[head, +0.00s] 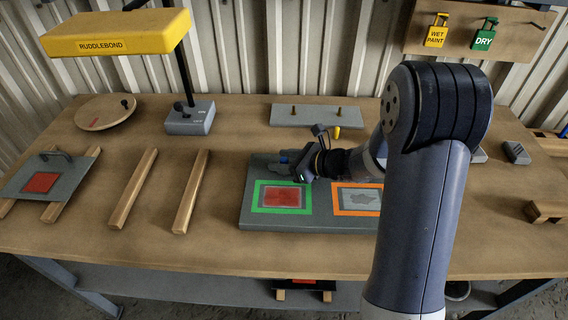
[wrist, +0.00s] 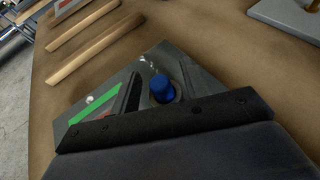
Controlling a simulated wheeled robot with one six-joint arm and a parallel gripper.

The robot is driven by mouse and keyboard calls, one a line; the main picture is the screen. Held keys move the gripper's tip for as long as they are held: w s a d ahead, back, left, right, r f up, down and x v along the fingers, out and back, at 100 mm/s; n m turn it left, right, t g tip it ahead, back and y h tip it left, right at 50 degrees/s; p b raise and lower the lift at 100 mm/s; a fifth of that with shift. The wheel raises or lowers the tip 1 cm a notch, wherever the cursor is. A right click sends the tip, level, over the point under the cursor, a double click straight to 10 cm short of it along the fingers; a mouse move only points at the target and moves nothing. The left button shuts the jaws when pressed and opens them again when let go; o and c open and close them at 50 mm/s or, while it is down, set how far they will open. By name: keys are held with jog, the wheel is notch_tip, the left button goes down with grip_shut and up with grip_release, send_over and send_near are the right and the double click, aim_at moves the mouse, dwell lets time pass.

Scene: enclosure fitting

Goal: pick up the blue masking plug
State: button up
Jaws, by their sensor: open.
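The blue masking plug (wrist: 162,89) stands upright on the grey panel (wrist: 72,112), seen in the wrist view near the middle. In the head view only a small bit of the blue plug (head: 284,160) shows, just left of my gripper (head: 296,168). My gripper is low over the back of the grey panel (head: 250,200), with its jaws open. In the wrist view the dark jaw parts lie close around the plug; I cannot tell whether they touch it.
The panel has a green-framed red patch (head: 282,197) and an orange-framed grey patch (head: 358,198). Two wooden bars (head: 190,192) and a yellow-headed lamp (head: 115,32) are left. Bare table lies between bars and panel.

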jog(key=shift+c, duration=0.4)
grip_shut()
